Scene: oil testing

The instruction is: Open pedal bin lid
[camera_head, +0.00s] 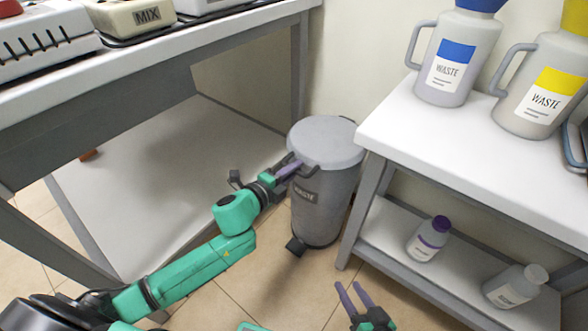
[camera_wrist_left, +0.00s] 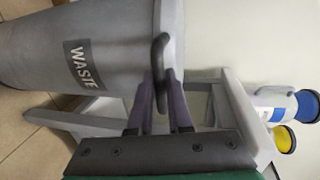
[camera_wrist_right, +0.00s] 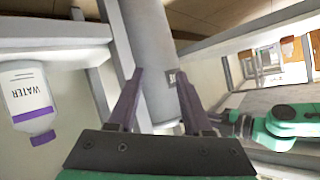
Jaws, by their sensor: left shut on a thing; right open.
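The grey pedal bin (camera_head: 318,205) stands on the floor between the two tables, with a WASTE label on its front. Its round lid (camera_head: 327,142) looks closed on the rim. A black pedal (camera_head: 296,246) sticks out at its base. My left gripper (camera_head: 296,167) is at the lid's front edge. In the left wrist view its purple fingers (camera_wrist_left: 160,100) are shut on the dark lid handle (camera_wrist_left: 160,60). My right gripper (camera_head: 355,296) is low in front of the bin, open and empty. Its spread fingers also show in the right wrist view (camera_wrist_right: 158,100).
The right table (camera_head: 470,140) holds waste jugs (camera_head: 457,55) on top. Its lower shelf (camera_head: 390,235) bears a purple-capped bottle (camera_head: 429,240) and a white-capped bottle (camera_head: 515,287). The left table (camera_head: 200,45) carries lab devices. Tiled floor before the bin is free.

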